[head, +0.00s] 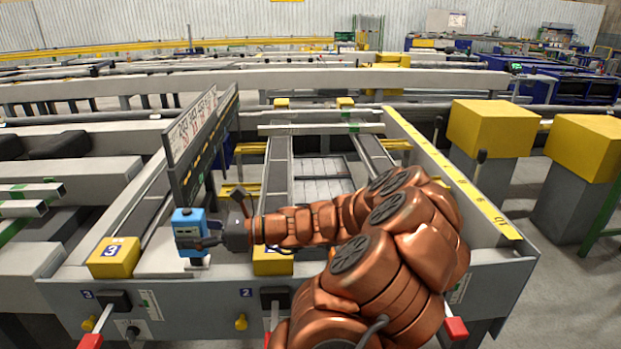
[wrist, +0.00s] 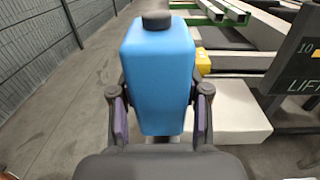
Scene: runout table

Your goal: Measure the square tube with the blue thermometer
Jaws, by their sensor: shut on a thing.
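The blue thermometer (head: 188,222) is a boxy blue body with a small display, upright at the front left of the runout table. My gripper (head: 208,240) is shut on it from the right. In the wrist view the blue body (wrist: 158,80), with a black cap, sits between the purple-padded fingers (wrist: 160,125). A small light stand (head: 197,264) is just below it; I cannot tell whether they touch. A long pale bar with a green mark, which looks like the square tube (head: 310,129), lies across the rails farther back, away from my gripper.
Other pale tubes with green bands (head: 30,191) lie at the left. A dark upright sign panel (head: 200,130) stands just behind the thermometer. Yellow blocks (head: 113,257) sit along the front edge. A yellow ruled strip (head: 450,172) runs down the right side.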

